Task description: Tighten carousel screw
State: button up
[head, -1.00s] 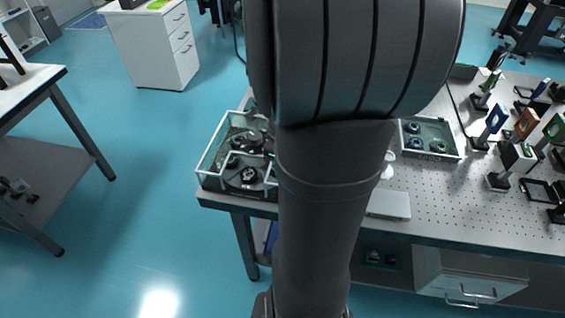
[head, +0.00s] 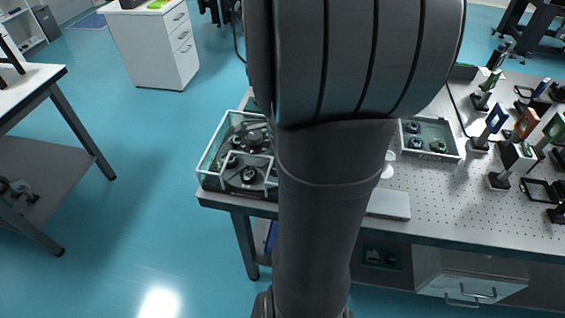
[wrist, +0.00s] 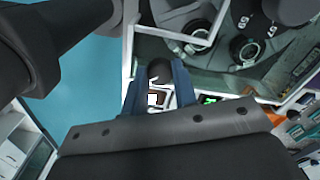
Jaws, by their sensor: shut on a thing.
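The carousel (head: 255,138) is a dark round assembly inside a clear-walled box (head: 209,160) at the table's left end. My arm hides the box's right part in the head view. A dark round fitting (head: 249,175) sits in the box's front compartment. In the wrist view, dark rings (wrist: 243,50) of the assembly show at the upper right, behind the box's pale edge. My gripper (wrist: 160,82) has two blue fingers around a dark, rounded piece (wrist: 159,69), and is shut on it. I cannot tell whether this piece is the screw or a tool. My gripper is hidden in the head view.
A shallow clear tray (head: 430,150) with several round parts lies right of my arm. A flat silver box (head: 389,204) lies near the table's front edge. Several optic mounts (head: 497,118) stand at the right. Bare perforated tabletop (head: 455,205) lies between.

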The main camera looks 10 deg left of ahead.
jog(key=n, duration=1.4)
jog(key=shift+n, duration=0.3)
jog(key=n, duration=1.1)
jog(key=shift+n, duration=0.3)
jog(key=o, duration=1)
